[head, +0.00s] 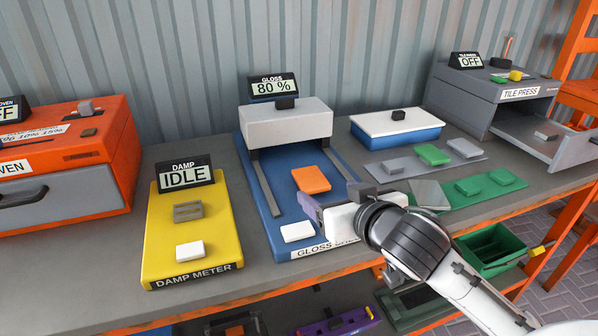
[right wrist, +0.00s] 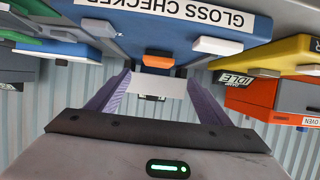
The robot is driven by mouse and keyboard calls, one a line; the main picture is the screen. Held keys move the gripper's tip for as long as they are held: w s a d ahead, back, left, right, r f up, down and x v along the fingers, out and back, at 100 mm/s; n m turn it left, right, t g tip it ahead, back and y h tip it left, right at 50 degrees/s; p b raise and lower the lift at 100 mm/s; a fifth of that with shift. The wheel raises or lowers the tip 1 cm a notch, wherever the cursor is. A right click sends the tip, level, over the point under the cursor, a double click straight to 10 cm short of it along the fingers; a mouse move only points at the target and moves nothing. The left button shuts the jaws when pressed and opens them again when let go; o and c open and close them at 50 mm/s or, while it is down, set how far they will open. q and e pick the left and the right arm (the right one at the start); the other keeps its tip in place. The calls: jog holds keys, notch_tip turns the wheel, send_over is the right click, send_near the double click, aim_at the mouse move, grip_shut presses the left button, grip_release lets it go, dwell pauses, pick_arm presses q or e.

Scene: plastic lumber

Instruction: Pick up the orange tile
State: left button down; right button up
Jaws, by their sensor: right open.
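The orange tile (head: 312,179) lies flat on the blue bed of the gloss checker (head: 262,192), in front of its grey overhead housing. My right gripper (head: 311,207) is just in front and to the right of the tile in the head view, apart from it. In the right wrist view the tile (right wrist: 159,59) shows as a small orange block between the open purple fingers (right wrist: 157,92), beyond their tips. The right gripper is empty. My left gripper is not in view.
White blocks (head: 297,232) sit at the front of the gloss checker and on the yellow damp meter (head: 158,225). The gloss housing (head: 290,122) overhangs behind the tile. Grey and green tiles lie on mats at right, near the tile press (head: 490,98). An orange oven (head: 110,125) stands left.

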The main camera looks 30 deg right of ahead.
aim_at(313, 181)
jog(key=x, duration=0.9)
jog(key=shift+d+r, duration=0.15)
jog(key=shift+d, duration=0.1)
jog(key=shift+s+r, duration=0.1)
jog(key=c, duration=1.2)
